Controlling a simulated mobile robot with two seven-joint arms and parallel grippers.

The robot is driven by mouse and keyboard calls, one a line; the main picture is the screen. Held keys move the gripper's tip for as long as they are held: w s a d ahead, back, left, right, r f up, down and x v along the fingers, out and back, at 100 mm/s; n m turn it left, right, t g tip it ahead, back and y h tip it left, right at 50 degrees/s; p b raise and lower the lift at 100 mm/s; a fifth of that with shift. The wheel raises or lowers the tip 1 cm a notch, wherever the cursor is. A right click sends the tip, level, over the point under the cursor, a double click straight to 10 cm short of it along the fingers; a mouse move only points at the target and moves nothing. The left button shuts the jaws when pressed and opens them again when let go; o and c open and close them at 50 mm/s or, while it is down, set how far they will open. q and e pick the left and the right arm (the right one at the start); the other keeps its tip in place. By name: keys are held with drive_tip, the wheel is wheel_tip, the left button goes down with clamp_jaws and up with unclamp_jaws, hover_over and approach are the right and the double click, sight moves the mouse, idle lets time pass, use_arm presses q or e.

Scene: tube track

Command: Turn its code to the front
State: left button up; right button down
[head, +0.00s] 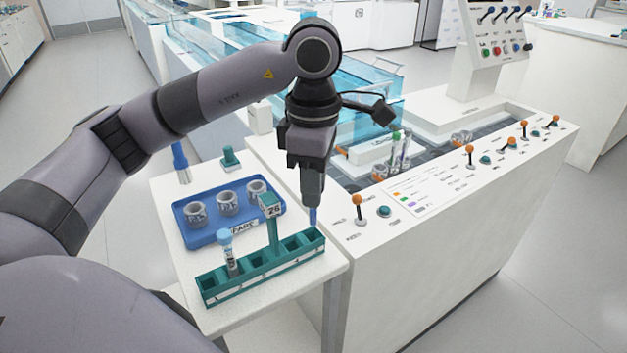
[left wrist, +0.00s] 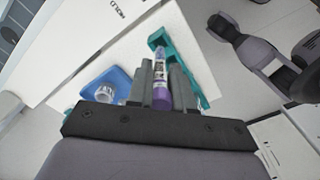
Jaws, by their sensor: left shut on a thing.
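My left gripper (head: 314,205) points down over the right end of the teal rack (head: 207,289). It is shut on a tube, whose blue-purple lower part (head: 313,216) shows below the fingers at the rack's last slot. In the left wrist view the tube (left wrist: 161,92) is purple with a pale label between the fingers (left wrist: 160,85). I cannot read a code on it. I cannot tell if its end is inside the slot. Another tube (head: 226,250) with a light blue cap and a printed label stands in the rack's left part. My right gripper is not seen.
Behind is a blue tray (head: 185,222) with three grey ring-shaped holders. A white machine with orange-knobbed levers (head: 357,203) stands close on the right. The front strip of the white table is free.

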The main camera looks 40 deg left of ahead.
sight(311, 225)
use_arm(q)
drive_tip(key=shift+f+b, duration=1.85)
drive_tip(key=shift+f, duration=0.65)
drive_tip(key=m+b, duration=0.1)
drive_tip(key=m, duration=0.4)
drive_tip(key=shift+m, duration=0.3)
drive_tip(key=m+b, duration=0.1)
drive_tip(key=m, duration=0.2)
drive_tip(key=shift+s+a, duration=0.1)
drive_tip(key=m+b, duration=0.1)
drive_tip(key=m, duration=0.2)
drive_tip(key=shift+s, duration=0.1)
drive_tip(key=shift+f+m, duration=0.1)
drive_tip(key=shift+m, duration=0.2)
drive_tip(key=shift+s+a+f+b, duration=0.1)
drive_tip(key=shift+f+b, duration=0.3)
